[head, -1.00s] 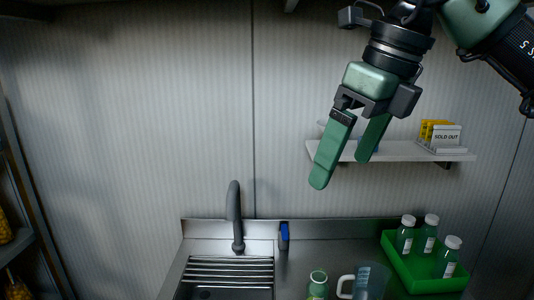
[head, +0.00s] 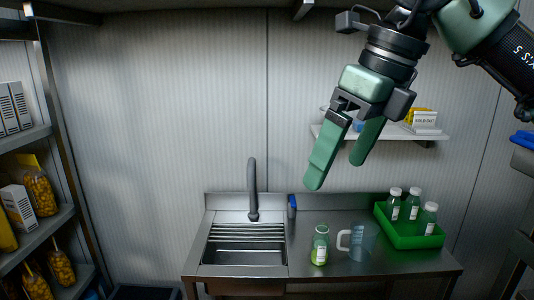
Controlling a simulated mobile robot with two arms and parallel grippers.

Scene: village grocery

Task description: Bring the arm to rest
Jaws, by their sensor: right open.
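My right gripper (head: 337,168) hangs in the air at the upper right, its two green fingers pointing down and apart, with nothing between them. Its arm comes in from the upper right. It is in front of the wall shelf and above the counter in the picture, touching nothing that I can see. My left gripper is not in view.
A steel counter (head: 405,264) with a sink (head: 245,245) and tap (head: 252,190) stands below. It bears a bottle (head: 320,246), a clear jug (head: 363,243) and a green crate (head: 410,241) of bottles. A wall shelf (head: 430,134) is behind; stocked shelves (head: 35,235) stand left.

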